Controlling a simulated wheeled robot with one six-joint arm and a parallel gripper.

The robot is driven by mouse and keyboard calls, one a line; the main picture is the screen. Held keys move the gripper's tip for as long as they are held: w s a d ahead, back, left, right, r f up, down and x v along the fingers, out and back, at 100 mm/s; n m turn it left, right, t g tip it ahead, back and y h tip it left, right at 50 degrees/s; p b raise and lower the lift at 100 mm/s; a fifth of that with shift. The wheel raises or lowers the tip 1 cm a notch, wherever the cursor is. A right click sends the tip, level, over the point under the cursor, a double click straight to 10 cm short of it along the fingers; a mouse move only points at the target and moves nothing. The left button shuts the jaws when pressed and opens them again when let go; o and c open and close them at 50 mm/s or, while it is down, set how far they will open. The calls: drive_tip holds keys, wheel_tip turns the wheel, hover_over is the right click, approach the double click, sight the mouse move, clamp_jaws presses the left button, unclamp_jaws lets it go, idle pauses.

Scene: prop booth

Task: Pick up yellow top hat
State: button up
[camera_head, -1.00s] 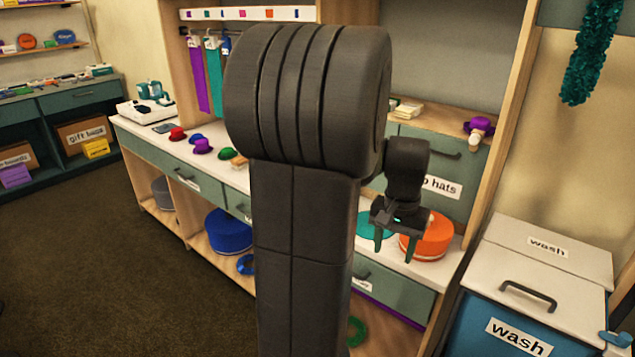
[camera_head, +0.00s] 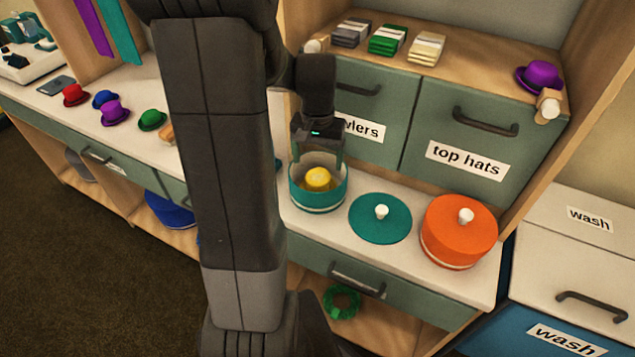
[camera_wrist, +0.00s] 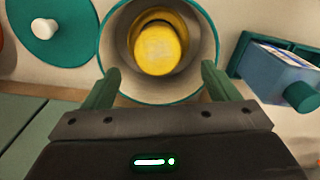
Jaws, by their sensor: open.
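The yellow top hat (camera_head: 318,178) sits inside an open round teal box (camera_head: 318,199) on the white counter. In the wrist view the hat (camera_wrist: 160,48) shows crown up within the box's teal rim (camera_wrist: 101,60). My gripper (camera_head: 318,158) is above the box. In the wrist view its two green fingers (camera_wrist: 158,88) are spread apart at the near side of the box, with nothing between them. The hat lies beyond the fingertips in that view. How deep the fingers reach relative to the rim is hard to tell.
A teal lid with a white knob (camera_head: 380,218) lies right of the box. An orange lidded box (camera_head: 459,232) stands beyond it. The "top hats" drawer (camera_head: 462,130) is shut behind. A blue box-like object (camera_wrist: 280,75) is close on the right in the wrist view.

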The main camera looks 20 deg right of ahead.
sight(319, 174)
drive_tip(key=shift+d+f, duration=0.15)
drive_tip(key=shift+f, duration=3.05)
drive_tip(key=c, duration=1)
